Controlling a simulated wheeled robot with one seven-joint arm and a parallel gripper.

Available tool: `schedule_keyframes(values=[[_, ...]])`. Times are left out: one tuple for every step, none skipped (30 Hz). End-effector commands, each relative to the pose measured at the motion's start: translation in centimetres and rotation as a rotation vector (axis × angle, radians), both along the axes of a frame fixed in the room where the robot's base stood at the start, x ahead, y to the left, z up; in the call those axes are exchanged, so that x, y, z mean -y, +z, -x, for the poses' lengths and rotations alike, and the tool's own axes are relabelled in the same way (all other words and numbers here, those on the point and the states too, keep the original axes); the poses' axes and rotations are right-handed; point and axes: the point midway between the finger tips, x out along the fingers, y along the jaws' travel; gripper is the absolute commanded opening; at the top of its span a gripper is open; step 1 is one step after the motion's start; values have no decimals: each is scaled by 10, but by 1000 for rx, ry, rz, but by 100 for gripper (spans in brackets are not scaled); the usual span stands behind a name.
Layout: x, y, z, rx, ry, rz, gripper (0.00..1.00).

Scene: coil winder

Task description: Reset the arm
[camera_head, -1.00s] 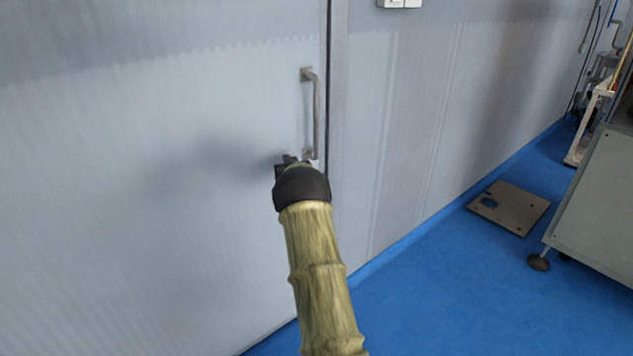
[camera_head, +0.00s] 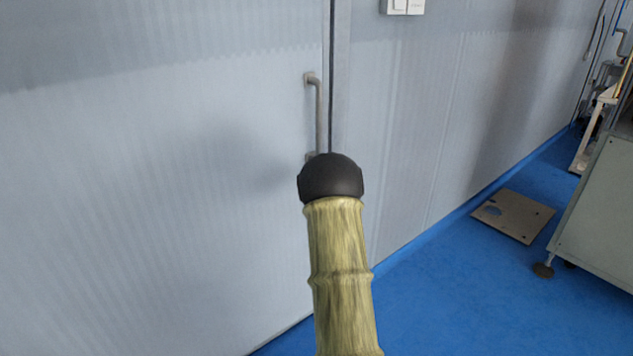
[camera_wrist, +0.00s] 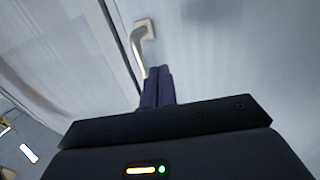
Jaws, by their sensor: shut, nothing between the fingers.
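My gripper (camera_wrist: 160,72) shows in the wrist view with its two dark fingers together and nothing between them. In the head view, the black end of my arm hides the fingers. A metal door handle (camera_head: 318,112) stands upright near the edge of a pale grey door (camera_head: 150,180). The handle also shows in the wrist view (camera_wrist: 138,42), beyond my fingertips. Its lower end is partly covered by my arm in the head view and by my fingers in the wrist view. I cannot tell how close the fingers are to it.
The door seam runs just right of the handle. A white switch plate (camera_head: 402,6) is on the wall. A thin board (camera_head: 513,215) lies on the blue floor (camera_head: 450,300). A grey-green cabinet (camera_head: 600,205) stands at the right. Some floor between is clear.

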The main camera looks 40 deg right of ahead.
Motion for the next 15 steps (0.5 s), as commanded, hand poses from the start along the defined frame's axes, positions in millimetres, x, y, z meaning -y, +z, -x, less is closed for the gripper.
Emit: schedule_keyframes(values=[[1,0,0,0,-1,0,0],[1,0,0,0,-1,0,0],[1,0,0,0,-2,0,0],[1,0,0,0,-2,0,0],[1,0,0,-1,-2,0,0],[1,0,1,-1,-2,0,0],[1,0,0,-1,-2,0,0],[1,0,0,-1,-2,0,0],[1,0,0,-2,-2,-1,0],[-1,0,0,-4,-2,-3,0],[-3,0,0,-11,-3,-5,0],[-7,1,1,-24,-4,-11,0],[-11,1,1,-38,-6,-17,0],[-17,1,2,-55,-8,-25,0],[-28,1,3,-86,-10,-40,0]])
